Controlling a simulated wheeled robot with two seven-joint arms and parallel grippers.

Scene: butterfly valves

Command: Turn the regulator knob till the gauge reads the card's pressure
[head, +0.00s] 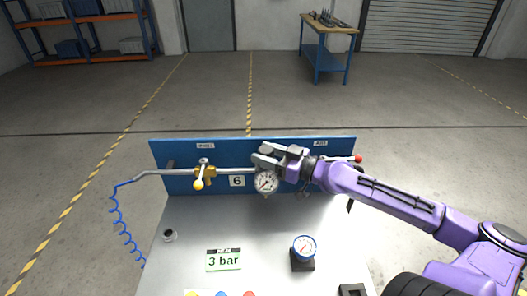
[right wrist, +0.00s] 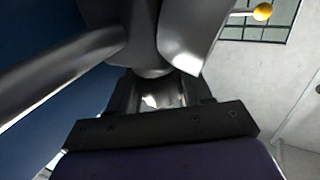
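The white card (head: 223,260) reading "3 bar" stands on the grey bench. A round white gauge (head: 266,181) hangs below the pipe on the blue panel; its needle is too small to read. A second gauge (head: 304,247) with a blue rim sits on a black block at the front right. My right gripper (head: 266,155) is at the pipe just above the panel gauge, and its grey fingers cover that spot. The regulator knob is hidden or cannot be told from the fingers. The right wrist view shows grey metal close up, with the grip unclear. My left gripper is out of view.
A red-tipped lever (head: 357,158) is at the panel's right end. A blue coiled hose (head: 116,212) hangs at the left. The bench's middle is mostly clear.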

